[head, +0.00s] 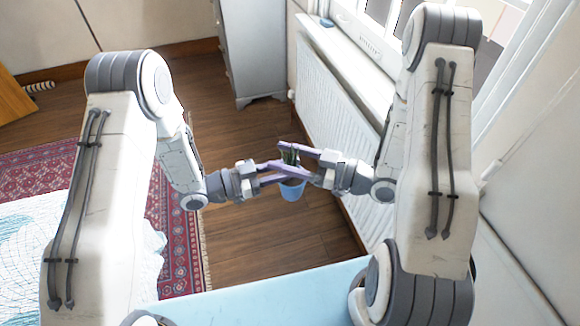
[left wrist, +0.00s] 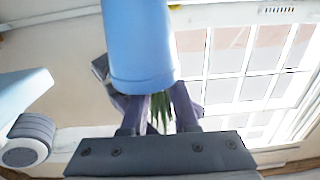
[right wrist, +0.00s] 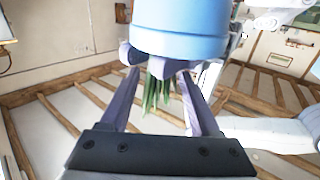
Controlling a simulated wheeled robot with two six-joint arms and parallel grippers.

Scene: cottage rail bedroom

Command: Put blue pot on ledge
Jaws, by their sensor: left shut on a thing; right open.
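The blue pot (head: 292,190) with a green plant hangs in mid-air between my two grippers, above the wooden floor. My left gripper (head: 284,171) is shut on the pot. My right gripper (head: 301,163) is open, with its fingers close around the pot from the other side; whether they touch it I cannot tell. The pot fills the upper middle of the left wrist view (left wrist: 138,45) and of the right wrist view (right wrist: 180,30), with green leaves between the fingers. The white window ledge (head: 350,62) runs along the right wall, beyond the grippers.
A white radiator (head: 335,110) is below the ledge. A small blue item (head: 327,22) sits at the ledge's far end. A grey cabinet (head: 252,50) stands at the back. A light blue surface (head: 265,290) is in front, and a red rug (head: 180,235) lies left. Most of the ledge looks clear.

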